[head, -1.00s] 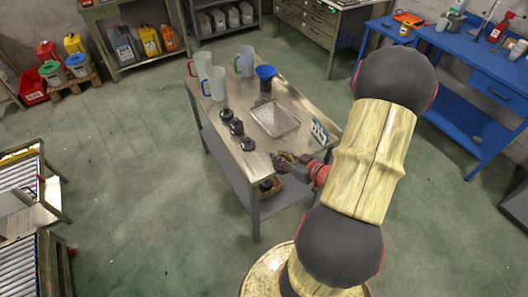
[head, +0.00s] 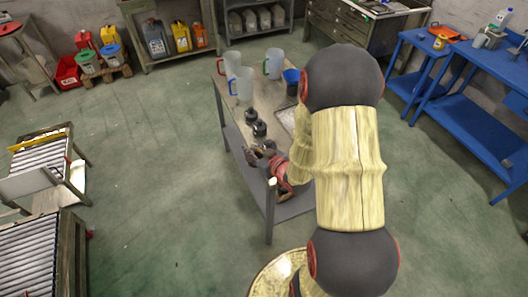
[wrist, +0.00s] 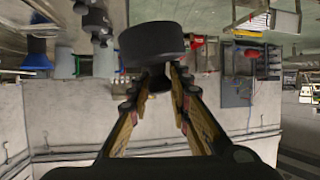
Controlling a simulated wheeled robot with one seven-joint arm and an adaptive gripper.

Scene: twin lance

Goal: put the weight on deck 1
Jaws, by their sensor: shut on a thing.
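My gripper (wrist: 158,75) is shut on a black weight (wrist: 152,44), a thick disc with a narrow neck between the fingers. In the head view my gripper (head: 264,158) is at the near end of the steel table; the held weight is hard to make out there. Other dark weights (head: 251,115) stand in a row along the left side of the tabletop. Two roller decks are at the left: a farther one (head: 38,157) with a yellow bar and a nearer one (head: 35,255). I cannot read which is deck 1.
The steel table (head: 224,98) also holds clear jugs (head: 272,63) and a blue-topped container (head: 291,78). My arm hides its right side. Open green floor (head: 160,170) lies between the table and the roller decks. A blue bench (head: 470,110) stands at right.

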